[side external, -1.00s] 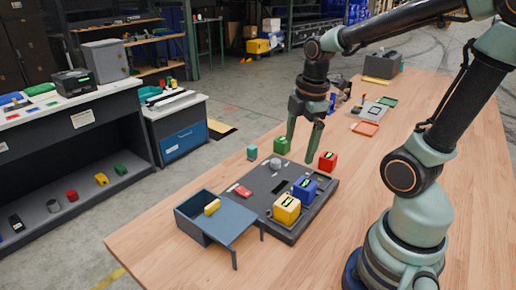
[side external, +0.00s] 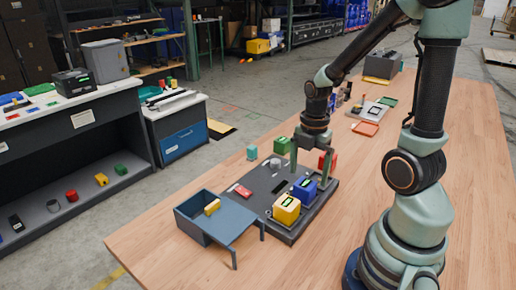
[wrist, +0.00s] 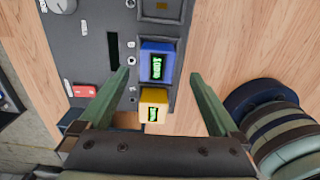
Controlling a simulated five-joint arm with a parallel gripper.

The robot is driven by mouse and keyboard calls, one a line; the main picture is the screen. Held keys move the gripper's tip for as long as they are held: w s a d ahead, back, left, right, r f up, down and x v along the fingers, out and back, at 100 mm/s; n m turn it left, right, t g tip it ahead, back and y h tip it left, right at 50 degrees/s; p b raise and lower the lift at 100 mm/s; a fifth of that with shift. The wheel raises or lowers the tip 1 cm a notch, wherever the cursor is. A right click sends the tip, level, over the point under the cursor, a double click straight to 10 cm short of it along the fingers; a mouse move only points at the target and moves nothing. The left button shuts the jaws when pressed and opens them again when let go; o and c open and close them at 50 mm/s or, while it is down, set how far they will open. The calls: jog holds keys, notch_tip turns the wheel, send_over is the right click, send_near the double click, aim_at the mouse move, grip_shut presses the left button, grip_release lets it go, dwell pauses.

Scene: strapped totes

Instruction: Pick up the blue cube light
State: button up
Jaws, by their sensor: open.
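The blue cube light (side external: 303,190) sits on the dark panel (side external: 257,204) beside a yellow cube light (side external: 286,210). Both show a lit green display on top. My gripper (side external: 309,178) is open and points down over the blue cube, with its fingers apart and nothing held. In the wrist view the blue cube (wrist: 157,63) lies just beyond and between the fingertips (wrist: 158,76), and the yellow cube (wrist: 153,106) shows between the fingers, nearer the palm. I cannot tell how far the fingertips are above the blue cube.
A red cube (side external: 328,160) stands on the wooden table just behind my right finger. A green cube (side external: 282,146) stands at the panel's far edge. A blue open box (side external: 198,227) stands by the panel's left side. The table to the right of the panel is clear.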

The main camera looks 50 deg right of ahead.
aim_at(305, 183)
jog(key=shift+w+f, duration=0.15)
jog(key=shift+f, duration=1.2)
jog(key=shift+w+f, duration=0.1)
jog(key=shift+f, duration=1.2)
grip_shut()
